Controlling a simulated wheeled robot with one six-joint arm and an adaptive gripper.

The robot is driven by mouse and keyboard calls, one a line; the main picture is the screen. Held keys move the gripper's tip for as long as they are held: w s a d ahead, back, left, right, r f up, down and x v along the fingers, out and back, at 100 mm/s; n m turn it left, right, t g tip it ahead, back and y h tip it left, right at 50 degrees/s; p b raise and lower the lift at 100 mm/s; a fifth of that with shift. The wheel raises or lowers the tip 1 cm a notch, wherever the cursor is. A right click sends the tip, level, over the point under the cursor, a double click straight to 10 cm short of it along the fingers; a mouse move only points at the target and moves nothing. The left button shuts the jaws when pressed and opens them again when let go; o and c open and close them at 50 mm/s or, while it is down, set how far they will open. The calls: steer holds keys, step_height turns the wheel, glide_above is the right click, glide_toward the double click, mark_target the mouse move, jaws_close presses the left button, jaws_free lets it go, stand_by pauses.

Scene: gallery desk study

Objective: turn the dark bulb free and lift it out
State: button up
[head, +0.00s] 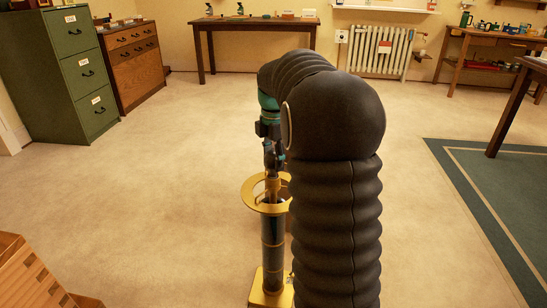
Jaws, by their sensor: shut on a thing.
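A stand with a gold ring (252,194), a dark upright column (272,244) and a gold base (266,292) is at the lower middle of the head view. My gripper (273,166) points down over the middle of the ring, shut on a small, dim thing (272,187) there, which I take to be the dark bulb. The bulb is small and hard to make out, and I cannot tell whether it still sits in its socket. My black arm hides the right side of the ring and stand.
A green filing cabinet (75,72) and a wooden drawer chest (133,62) stand at the left. Desks (250,22) line the far wall beside a radiator (381,52). A wooden box (30,280) is at the lower left. The pale floor around the stand is mostly clear.

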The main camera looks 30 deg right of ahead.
steer(key=n+p, duration=0.1)
steer(key=n, duration=0.1)
steer(key=shift+r+n, duration=0.1)
steer(key=shift+n, duration=0.3)
steer(key=shift+n+p, duration=0.35)
steer(key=shift+n, duration=0.35)
steer(key=shift+p, duration=0.35)
steer(key=shift+n+p, duration=0.4)
steer(key=shift+n, duration=1.7)
steer(key=o, duration=0.9)
